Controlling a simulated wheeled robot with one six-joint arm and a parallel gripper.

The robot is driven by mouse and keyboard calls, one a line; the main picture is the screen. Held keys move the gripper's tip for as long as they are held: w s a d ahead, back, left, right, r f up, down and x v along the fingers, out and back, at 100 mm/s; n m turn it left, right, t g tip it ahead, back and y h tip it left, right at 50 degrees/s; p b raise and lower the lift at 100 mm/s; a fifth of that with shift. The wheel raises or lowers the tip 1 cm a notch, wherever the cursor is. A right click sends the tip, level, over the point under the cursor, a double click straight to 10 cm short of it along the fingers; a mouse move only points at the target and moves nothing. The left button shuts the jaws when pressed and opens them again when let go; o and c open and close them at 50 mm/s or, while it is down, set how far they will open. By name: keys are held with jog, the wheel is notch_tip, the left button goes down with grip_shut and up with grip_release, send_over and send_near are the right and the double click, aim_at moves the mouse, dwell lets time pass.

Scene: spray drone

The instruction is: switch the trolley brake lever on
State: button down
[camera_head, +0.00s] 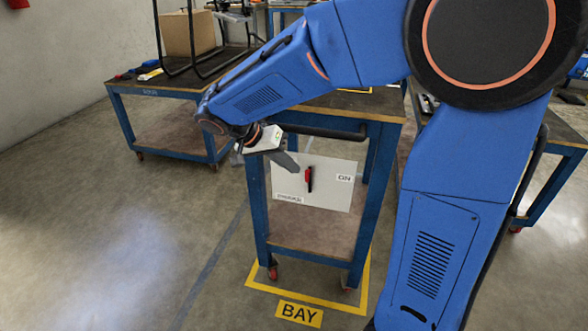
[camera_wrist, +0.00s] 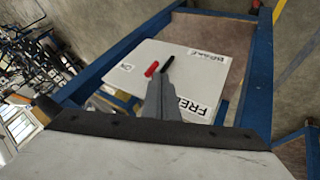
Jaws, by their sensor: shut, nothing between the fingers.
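The trolley (camera_head: 372,175) is a blue-framed cart standing in the bay. A white panel (camera_head: 335,190) on its side carries the brake lever (camera_head: 309,180), which is red with a black part. In the head view the lever stands nearly upright, left of the "ON" label (camera_head: 344,178). In the wrist view the lever (camera_wrist: 152,69) shows its red end toward the "ON" label (camera_wrist: 127,67) and its black part toward the "BRAKE" label (camera_wrist: 292,57). A "FREE" label (camera_wrist: 194,104) is nearer the camera. My gripper (camera_head: 293,166) is shut and empty, just left of the lever; contact cannot be told.
Yellow floor lines and a "BAY" sign (camera_head: 299,314) lie around the trolley's wheels. A push bar (camera_head: 322,132) runs along the trolley's top edge, close to my wrist. Another blue table (camera_head: 160,92) with a cardboard box (camera_head: 187,33) stands behind left. The floor at left is clear.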

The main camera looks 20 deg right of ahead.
jog(key=v, duration=1.5)
jog(key=shift+a+f, duration=0.1)
